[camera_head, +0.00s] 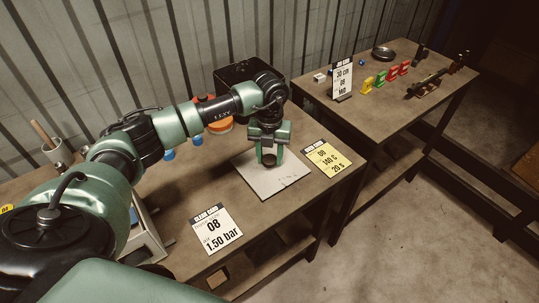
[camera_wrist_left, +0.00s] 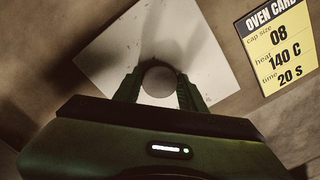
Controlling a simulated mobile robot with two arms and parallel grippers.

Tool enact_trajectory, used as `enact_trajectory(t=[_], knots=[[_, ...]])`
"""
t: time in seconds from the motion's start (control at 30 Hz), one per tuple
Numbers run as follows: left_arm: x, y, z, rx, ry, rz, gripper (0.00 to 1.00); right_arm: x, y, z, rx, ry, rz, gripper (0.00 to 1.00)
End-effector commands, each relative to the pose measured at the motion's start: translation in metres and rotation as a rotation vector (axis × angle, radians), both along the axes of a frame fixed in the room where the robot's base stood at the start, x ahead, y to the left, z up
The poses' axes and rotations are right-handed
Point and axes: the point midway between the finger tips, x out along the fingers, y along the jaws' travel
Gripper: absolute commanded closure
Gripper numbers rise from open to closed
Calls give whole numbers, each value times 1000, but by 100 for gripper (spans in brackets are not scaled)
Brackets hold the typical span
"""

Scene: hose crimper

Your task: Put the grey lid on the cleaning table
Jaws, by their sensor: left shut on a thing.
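My left gripper (camera_head: 268,158) points down over a pale square sheet (camera_head: 259,187) on the near wooden table (camera_head: 183,210). In the left wrist view its two dark green fingers (camera_wrist_left: 159,88) are shut on a round grey lid (camera_wrist_left: 160,82), one on each side. In the head view the lid is mostly hidden by the fingers. I cannot tell whether the lid touches the sheet or hangs just above it. My right gripper is not in view.
A white card (camera_head: 216,230) reading 08 and 1.50 bar and a yellow oven card (camera_head: 327,158) flank the sheet. A black bin (camera_head: 236,76) and an orange round thing (camera_head: 222,127) stand behind. A second table (camera_head: 400,109) at right holds coloured pieces.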

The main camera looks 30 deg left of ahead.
Motion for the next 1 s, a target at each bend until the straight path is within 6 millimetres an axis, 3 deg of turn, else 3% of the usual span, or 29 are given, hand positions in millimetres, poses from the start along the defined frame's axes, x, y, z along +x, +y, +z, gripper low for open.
enact_trajectory(t=[0.17, 0.2, 0.27, 0.7, 1.0], knots=[[0, 0, -3, 0, -1, 0, 100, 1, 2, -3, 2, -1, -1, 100], [0, 0, -3, 0, 0, 0, 54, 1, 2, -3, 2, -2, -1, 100], [0, 0, -3, 0, 0, 0, 38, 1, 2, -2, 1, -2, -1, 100], [1, 1, 6, 1, -2, 0, 38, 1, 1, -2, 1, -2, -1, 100], [1, 0, 65, 0, -6, 0, 38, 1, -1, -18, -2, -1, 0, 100]])
